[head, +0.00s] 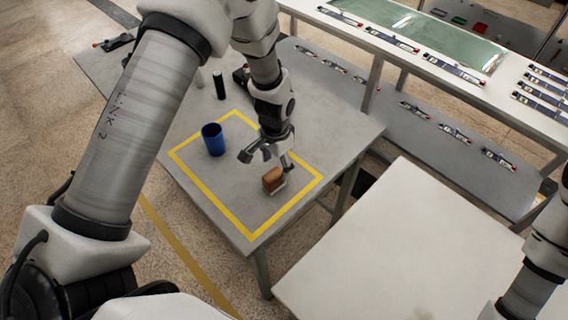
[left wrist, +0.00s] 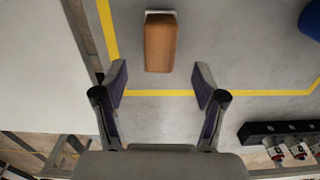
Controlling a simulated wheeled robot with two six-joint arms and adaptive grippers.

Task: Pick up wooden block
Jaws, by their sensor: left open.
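The wooden block (head: 272,180) is brown and sits inside the yellow-taped square on the grey table, near the square's right corner. My left gripper (head: 267,162) is just above it with its fingers spread, holding nothing. In the left wrist view the block (left wrist: 160,43) lies just beyond the open left gripper's fingertips (left wrist: 161,76), roughly centred between them. A small white edge shows at the block's far end. Contact between fingers and block cannot be made out. My right gripper is not in view; only part of that arm shows at the right edge.
A blue cup (head: 213,140) stands in the taped square, left of the block. A black cylinder (head: 219,85) stands behind the square. A bare white table (head: 400,250) is at the front right. A long bench (head: 405,25) with a green panel and small parts runs behind.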

